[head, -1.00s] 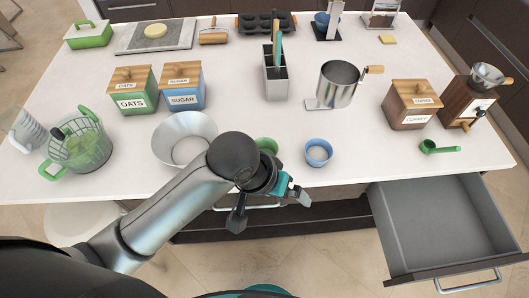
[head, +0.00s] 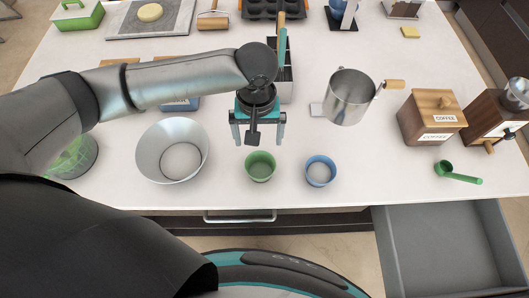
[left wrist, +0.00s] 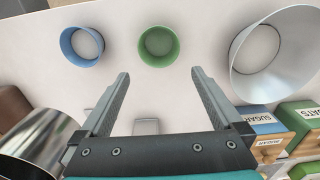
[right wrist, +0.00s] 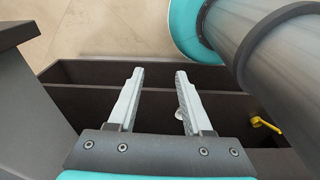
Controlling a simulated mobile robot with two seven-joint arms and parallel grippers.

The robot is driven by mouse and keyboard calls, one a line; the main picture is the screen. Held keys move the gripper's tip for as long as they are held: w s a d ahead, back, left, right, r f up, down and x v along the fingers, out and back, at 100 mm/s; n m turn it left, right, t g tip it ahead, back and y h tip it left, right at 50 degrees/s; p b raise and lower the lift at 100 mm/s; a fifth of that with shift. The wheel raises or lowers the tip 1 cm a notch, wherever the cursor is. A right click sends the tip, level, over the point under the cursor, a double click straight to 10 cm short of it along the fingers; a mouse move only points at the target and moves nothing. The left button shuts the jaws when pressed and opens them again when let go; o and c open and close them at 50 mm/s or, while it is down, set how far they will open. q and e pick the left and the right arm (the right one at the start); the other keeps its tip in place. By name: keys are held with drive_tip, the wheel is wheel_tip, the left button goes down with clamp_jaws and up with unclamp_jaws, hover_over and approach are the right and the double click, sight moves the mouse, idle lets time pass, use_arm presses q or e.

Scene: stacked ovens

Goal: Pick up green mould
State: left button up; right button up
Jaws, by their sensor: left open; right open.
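The green mould (head: 260,167) is a small round cup near the front edge of the white counter, between a grey bowl and a blue mould. It also shows in the left wrist view (left wrist: 158,46), beyond and between my open fingers. My left gripper (head: 257,138) is open and empty, behind the green mould as the head view sees it, and not touching it. My right gripper (right wrist: 158,75) is open and empty in its wrist view, above a dark open space below the counter; it is not seen in the head view.
A blue mould (head: 320,172) stands right of the green one and a large grey bowl (head: 172,150) left of it. A metal pitcher (head: 349,97), a coffee box (head: 432,117) and a green scoop (head: 457,173) are farther right. A drawer (head: 440,245) stands open below.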

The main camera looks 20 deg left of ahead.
use_arm(q)
hover_over(261, 171)
wheel_tip(261, 171, down, 5)
drive_tip(key=f, duration=0.4)
drive_tip(key=shift+a+b, duration=0.2)
drive_tip(key=shift+b, duration=0.15)
drive_tip(key=shift+f, duration=0.45)
drive_tip(key=shift+d+f, duration=0.15)
drive_tip(key=shift+f, duration=2.35)
use_arm(e)
drive_tip(key=shift+s+f, duration=0.35)
drive_tip(key=shift+s, duration=0.4)
drive_tip(key=shift+s+f, duration=0.35)
drive_tip(key=shift+s, duration=0.35)
use_arm(q)
drive_tip(key=shift+c, duration=0.4)
use_arm(e)
drive_tip(key=shift+g, duration=0.3)
use_arm(q)
drive_tip(key=shift+r, duration=0.1)
drive_tip(key=c, duration=1.1)
use_arm(e)
drive_tip(key=shift+s, duration=0.2)
